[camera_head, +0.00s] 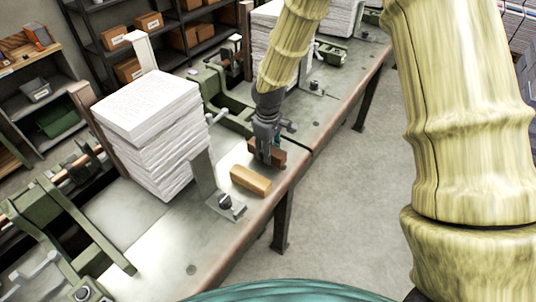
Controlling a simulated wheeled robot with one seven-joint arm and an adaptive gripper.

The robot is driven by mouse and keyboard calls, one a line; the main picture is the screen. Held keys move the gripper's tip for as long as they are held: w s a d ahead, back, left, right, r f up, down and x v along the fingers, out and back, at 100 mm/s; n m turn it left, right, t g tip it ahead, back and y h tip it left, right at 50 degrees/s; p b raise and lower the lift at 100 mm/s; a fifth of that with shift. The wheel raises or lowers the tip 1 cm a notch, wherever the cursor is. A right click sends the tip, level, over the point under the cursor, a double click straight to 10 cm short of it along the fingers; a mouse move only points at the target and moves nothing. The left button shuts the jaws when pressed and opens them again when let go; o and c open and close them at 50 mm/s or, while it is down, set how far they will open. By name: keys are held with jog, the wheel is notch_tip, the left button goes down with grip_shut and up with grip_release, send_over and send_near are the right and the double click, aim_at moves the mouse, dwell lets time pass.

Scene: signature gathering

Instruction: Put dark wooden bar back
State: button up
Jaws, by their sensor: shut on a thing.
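My gripper (267,158) reaches down over the workbench near its front edge. It is shut on a dark wooden bar (280,156), whose dark brown ends show on both sides of the fingers. The bar is at or just above the bench top; I cannot tell whether it touches. A light wooden bar (250,180) lies on the bench just in front of it, nearer to me. My fingers hide the middle of the dark bar.
The metal workbench (115,213) carries a tall paper stack (150,110), an upright metal bracket (205,178) and green machine parts (225,105). More paper stacks stand at the far end. Shelves with boxes (147,22) stand behind. The floor (350,190) right of the bench is clear.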

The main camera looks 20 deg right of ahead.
jog(key=shift+f, duration=0.4)
jog(key=shift+s+f+p, duration=0.2)
jog(key=shift+f+p, duration=0.1)
jog(key=shift+p, duration=0.05)
jog(key=shift+s+f, duration=0.2)
jog(key=shift+s, duration=0.3)
jog(key=shift+w+f, duration=0.3)
jog(key=o, duration=0.6)
jog(key=shift+w+f, duration=0.1)
jog(key=shift+w, duration=0.05)
jog(key=o, duration=0.3)
jog(key=shift+o, duration=0.7)
jog(key=shift+s+r, duration=0.2)
jog(key=shift+s, duration=0.1)
jog(key=shift+w+f, duration=0.1)
jog(key=shift+w, duration=0.05)
